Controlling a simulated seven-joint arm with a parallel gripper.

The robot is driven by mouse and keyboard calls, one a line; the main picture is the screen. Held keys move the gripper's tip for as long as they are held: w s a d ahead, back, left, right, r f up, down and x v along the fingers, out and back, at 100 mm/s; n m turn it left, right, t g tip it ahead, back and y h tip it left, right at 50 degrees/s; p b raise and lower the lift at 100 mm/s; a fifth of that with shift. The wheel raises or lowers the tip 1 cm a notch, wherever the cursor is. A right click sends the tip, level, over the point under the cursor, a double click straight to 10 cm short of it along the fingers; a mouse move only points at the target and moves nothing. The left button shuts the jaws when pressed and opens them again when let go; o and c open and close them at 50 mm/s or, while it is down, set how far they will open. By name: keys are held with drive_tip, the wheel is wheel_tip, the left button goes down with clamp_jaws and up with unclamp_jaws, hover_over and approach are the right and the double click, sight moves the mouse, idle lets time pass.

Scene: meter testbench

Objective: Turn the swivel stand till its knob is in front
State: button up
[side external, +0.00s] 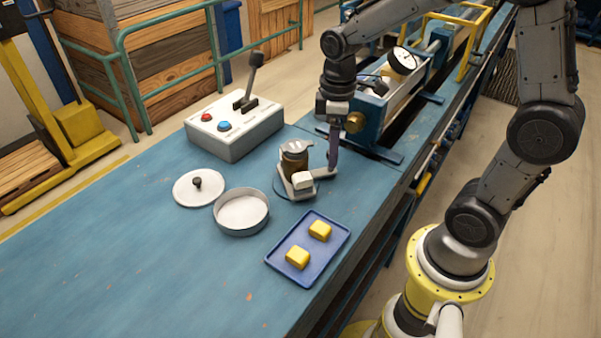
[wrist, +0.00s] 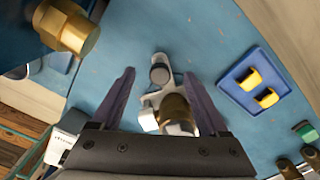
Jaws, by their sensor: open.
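The swivel stand (side external: 299,184) is a small pale base on the blue bench, carrying an upright brown cylinder (side external: 294,162) with a grey top. My gripper (side external: 333,152) is open, pointing down just right of the cylinder in the side view. In the wrist view its fingers (wrist: 159,76) lie on either side of the stand. Contact cannot be told.
A blue tray (side external: 271,261) with two yellow blocks lies in front. A round pan (side external: 240,228) and a knobbed lid (side external: 190,190) are at left. A lever box (side external: 233,145) stands behind. A blue machine with a brass fitting (side external: 355,122) is close behind my gripper. The left bench is clear.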

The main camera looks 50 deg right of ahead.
drive_tip(key=shift+s+a, duration=0.6)
